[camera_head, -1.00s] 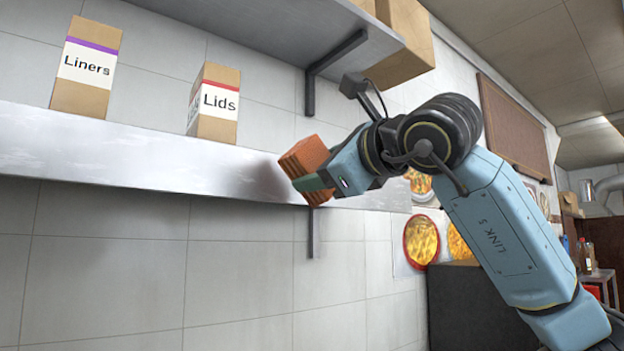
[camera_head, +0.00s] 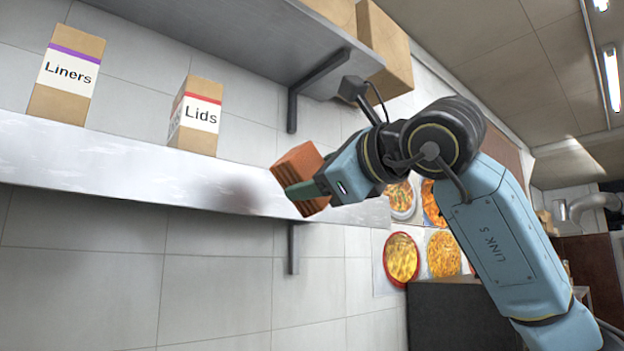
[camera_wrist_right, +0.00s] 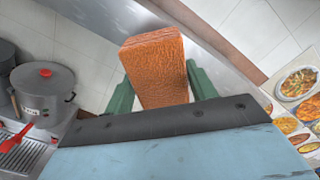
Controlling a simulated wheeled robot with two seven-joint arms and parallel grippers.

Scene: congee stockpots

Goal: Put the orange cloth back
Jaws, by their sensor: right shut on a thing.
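The orange cloth (camera_head: 301,166) is a folded, ribbed block in the head view, in front of the metal shelf (camera_head: 130,165) on the wall. My right gripper (camera_head: 305,188) is shut on it, with a green finger across its side. In the right wrist view the cloth (camera_wrist_right: 155,68) sits between the two green fingers of the right gripper (camera_wrist_right: 158,85). A shelf edge lies behind it; I cannot tell whether the cloth touches the shelf. My left gripper is not in view.
A Liners box (camera_head: 68,75) and a Lids box (camera_head: 197,116) stand on the shelf to the left. Shelf space between the Lids box and the cloth is bare. An upper shelf (camera_head: 235,38) with boxes hangs above. A stockpot (camera_wrist_right: 45,92) shows in the wrist view.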

